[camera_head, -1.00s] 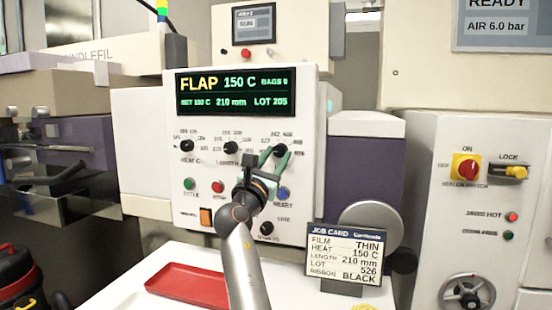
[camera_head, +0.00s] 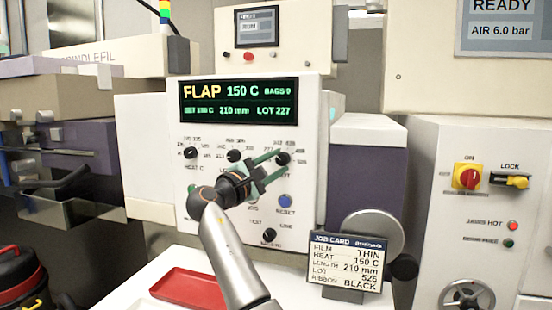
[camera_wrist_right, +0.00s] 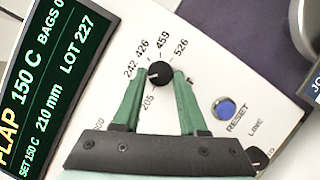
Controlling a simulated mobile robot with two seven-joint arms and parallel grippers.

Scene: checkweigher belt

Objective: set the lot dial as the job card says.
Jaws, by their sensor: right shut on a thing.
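The lot dial (camera_head: 283,158) is a small black knob at the right of the dial row on the white panel. It also shows in the right wrist view (camera_wrist_right: 159,73), ringed by printed numbers including 426, 459 and 526. My right gripper (camera_head: 279,160) is shut on the knob, with one green finger on each side; the fingers show in the right wrist view (camera_wrist_right: 159,78). The display (camera_head: 253,101) reads FLAP, 150 C, 210 mm, LOT 227. The job card (camera_head: 345,262) reads THIN, 150 C, 210 mm, LOT 526, BLACK. My left gripper is not in view.
Two other black knobs, heat (camera_head: 190,153) and length (camera_head: 233,156), sit left of the lot dial. A blue reset button (camera_head: 285,201) and a lower black knob (camera_head: 269,235) are below it. A red tray (camera_head: 188,289) lies on the white surface.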

